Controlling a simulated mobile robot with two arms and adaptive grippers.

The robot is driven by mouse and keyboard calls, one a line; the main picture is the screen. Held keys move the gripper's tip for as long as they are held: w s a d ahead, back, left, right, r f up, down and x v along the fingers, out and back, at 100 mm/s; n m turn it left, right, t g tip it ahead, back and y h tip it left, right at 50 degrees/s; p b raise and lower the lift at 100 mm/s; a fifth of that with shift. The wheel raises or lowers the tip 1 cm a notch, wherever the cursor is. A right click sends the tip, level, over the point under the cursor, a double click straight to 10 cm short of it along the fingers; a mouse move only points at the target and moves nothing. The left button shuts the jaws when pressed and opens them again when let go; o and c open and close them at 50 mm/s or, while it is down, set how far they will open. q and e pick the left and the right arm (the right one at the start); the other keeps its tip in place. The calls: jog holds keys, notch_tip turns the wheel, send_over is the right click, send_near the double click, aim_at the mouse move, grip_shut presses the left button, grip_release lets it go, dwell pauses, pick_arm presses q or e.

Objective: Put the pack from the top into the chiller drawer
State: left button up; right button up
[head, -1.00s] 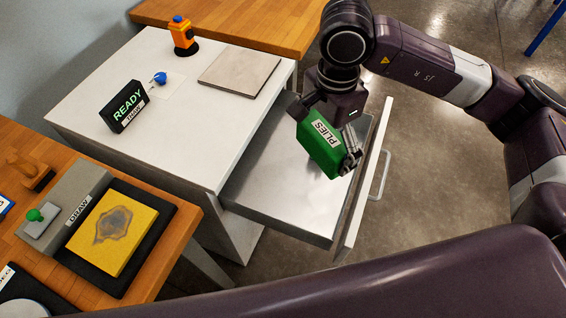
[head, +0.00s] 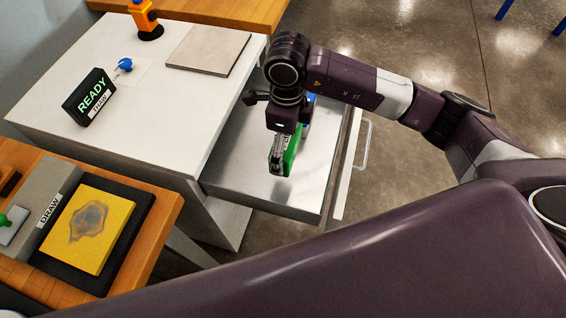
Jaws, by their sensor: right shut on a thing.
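The green pack (head: 291,152), labelled PLIES in the earlier view, is held by my right gripper (head: 281,158). The gripper points down with its fingers shut on the pack, and the gripper and wrist hide much of it. The chiller drawer (head: 238,178) is pulled open from the white cabinet and has a bare metal floor. The pack is upright, within the drawer's outline. I cannot tell whether its lower edge touches the floor. My left gripper is not in view.
The white cabinet top (head: 150,115) carries a READY sign (head: 90,97), a blue knob (head: 124,65), a grey plate (head: 208,50) and an orange device (head: 145,18). The drawer front (head: 347,165) has a handle (head: 366,146). A wooden bench with a yellow block (head: 88,230) stands lower left.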

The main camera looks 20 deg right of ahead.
notch_tip(320, 180, down, 12)
jog(key=shift+r+p, duration=0.2)
jog(key=shift+p, duration=0.15)
jog(key=shift+f, duration=0.1)
jog(key=o, duration=0.9)
jog(key=shift+o, duration=0.7)
notch_tip(320, 180, up, 12)
jog(key=shift+r+b, duration=0.15)
jog(key=shift+b, duration=0.6)
